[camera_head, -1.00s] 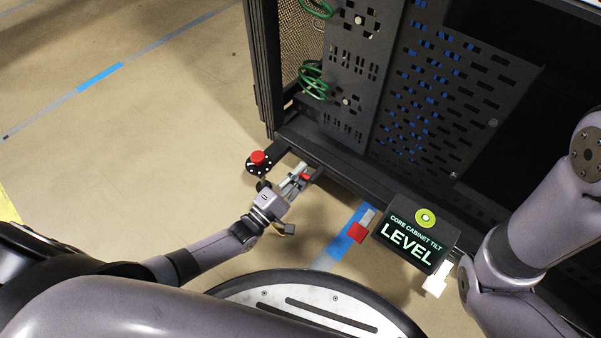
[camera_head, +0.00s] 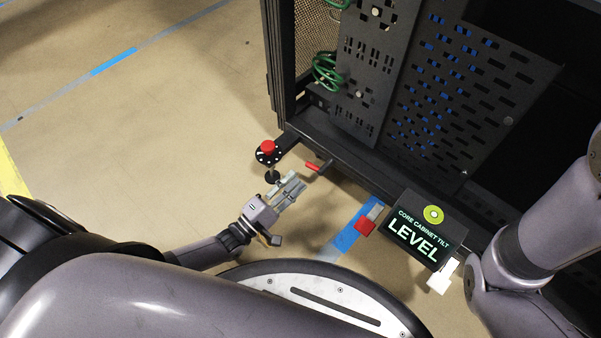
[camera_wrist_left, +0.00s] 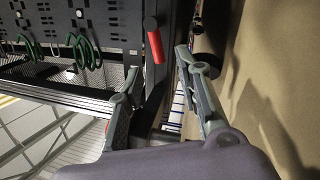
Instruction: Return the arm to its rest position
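My left gripper (camera_head: 291,187) is open and empty beside the cabinet's lower front corner, just short of a red-handled lever (camera_head: 317,167). In the left wrist view its two fingers (camera_wrist_left: 154,75) stand apart, and the red handle (camera_wrist_left: 154,41) lies beyond them, not held. My right arm (camera_head: 548,225) comes in at the right edge, bent in front of the cabinet; its gripper is out of view.
The black cabinet (camera_head: 400,85) fills the upper right. A red-knobbed foot (camera_head: 267,147) juts from its corner. A sign (camera_head: 425,228) reads "CORE CABINET TILT LEVEL". A red block (camera_head: 365,227) sits near blue floor tape. Open floor (camera_head: 150,150) lies to the left.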

